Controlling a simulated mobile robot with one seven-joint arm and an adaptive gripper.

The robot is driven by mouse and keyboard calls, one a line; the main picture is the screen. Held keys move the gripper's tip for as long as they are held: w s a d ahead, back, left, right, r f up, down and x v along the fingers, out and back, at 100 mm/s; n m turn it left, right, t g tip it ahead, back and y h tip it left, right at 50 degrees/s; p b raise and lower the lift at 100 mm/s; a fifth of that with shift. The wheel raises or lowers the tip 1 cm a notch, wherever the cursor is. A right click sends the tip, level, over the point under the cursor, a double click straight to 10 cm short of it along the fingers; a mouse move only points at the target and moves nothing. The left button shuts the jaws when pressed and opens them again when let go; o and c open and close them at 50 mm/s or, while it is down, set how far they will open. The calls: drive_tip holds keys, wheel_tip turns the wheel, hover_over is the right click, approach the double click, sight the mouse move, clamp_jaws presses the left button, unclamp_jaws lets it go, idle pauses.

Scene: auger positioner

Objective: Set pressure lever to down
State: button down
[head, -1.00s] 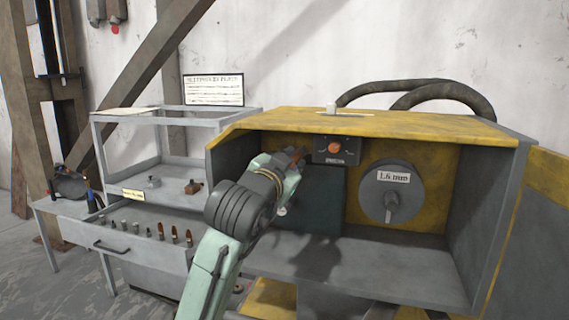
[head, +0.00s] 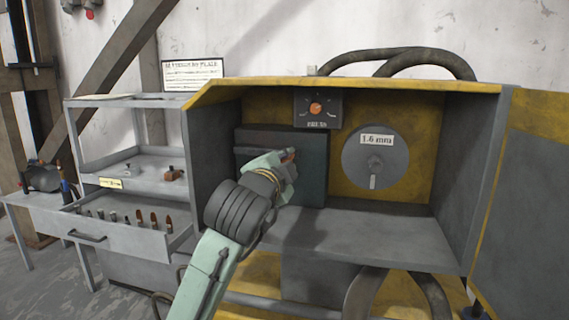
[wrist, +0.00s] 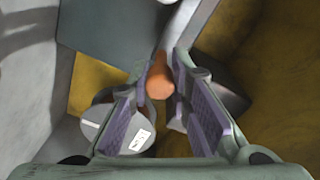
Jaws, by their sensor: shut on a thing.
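The pressure lever's orange handle end (wrist: 159,77) sits between the two purple-padded fingers of my gripper (wrist: 165,95) in the wrist view. My gripper is shut on it. A dark horizontal bar (head: 258,151) runs across the box front towards the gripper. Most of the lever is hidden by my gripper and wrist, so its exact angle cannot be told.
A panel with an orange knob (head: 316,108) is mounted above the box. A grey disc (head: 375,158) labelled 1.6 mm is to the right. The cabinet's grey shelf (head: 380,235) is clear. An open drawer (head: 125,235) with several small parts stands to the left.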

drive_tip(key=shift+f, duration=0.2)
drive_tip(key=c, duration=1.4)
unclamp_jaws()
drive_tip(key=shift+c, duration=0.2)
drive_tip(key=shift+r, duration=0.1)
drive_tip(key=v, duration=1.2)
